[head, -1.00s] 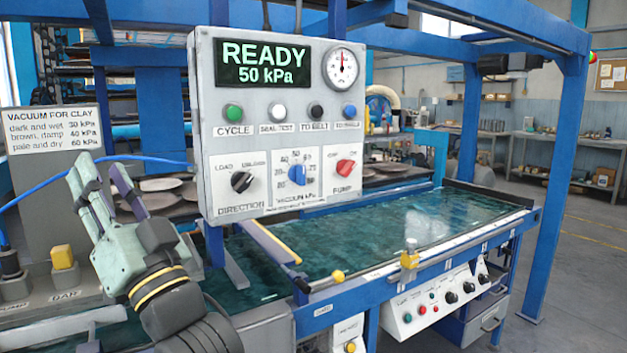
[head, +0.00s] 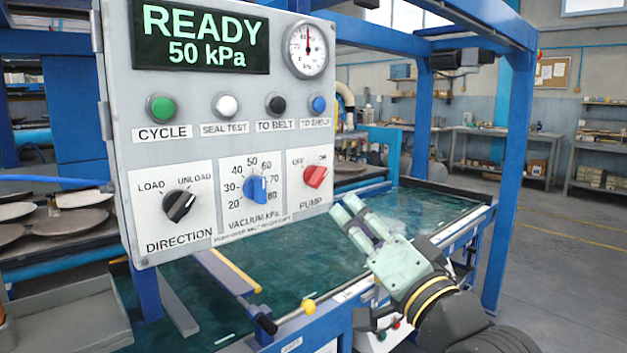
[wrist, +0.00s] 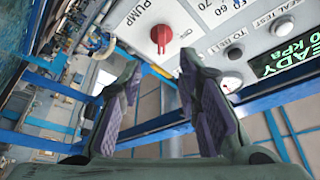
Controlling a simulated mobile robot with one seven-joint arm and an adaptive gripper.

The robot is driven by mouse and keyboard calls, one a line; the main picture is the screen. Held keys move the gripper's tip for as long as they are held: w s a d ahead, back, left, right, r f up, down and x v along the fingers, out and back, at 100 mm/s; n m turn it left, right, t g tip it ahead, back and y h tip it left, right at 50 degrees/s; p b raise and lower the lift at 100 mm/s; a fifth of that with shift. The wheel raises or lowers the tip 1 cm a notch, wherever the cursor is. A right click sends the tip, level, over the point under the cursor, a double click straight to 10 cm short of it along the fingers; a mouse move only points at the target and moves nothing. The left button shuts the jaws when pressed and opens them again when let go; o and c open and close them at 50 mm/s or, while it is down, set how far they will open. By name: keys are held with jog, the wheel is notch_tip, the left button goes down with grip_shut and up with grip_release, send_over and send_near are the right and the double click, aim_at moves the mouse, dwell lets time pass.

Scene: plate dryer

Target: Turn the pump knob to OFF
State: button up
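The red pump knob (head: 315,176) is at the right of the grey control panel (head: 120,110), under OFF and ON labels. In the head view its grip slants toward ON at the upper right. My gripper (head: 352,208) is just right of the panel's lower right corner, below and right of the knob. In the wrist view my gripper (wrist: 160,75) is open, with nothing between its fingers. The red knob (wrist: 164,38) shows above the gap between the fingertips, apart from both. The wrist view cuts off part of the labels around it.
The blue vacuum knob (head: 262,190) and black direction knob (head: 179,205) are left of the pump knob. A row of buttons, a gauge (head: 307,49) and a display (head: 200,38) reading READY 50 kPa are above. A water-filled tank (head: 280,255) lies below and behind the panel.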

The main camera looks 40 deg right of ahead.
aim_at(321, 179)
jog(key=p+x, duration=0.3)
jog(key=x, duration=0.7)
jog(key=shift+w+r, duration=0.15)
grip_shut()
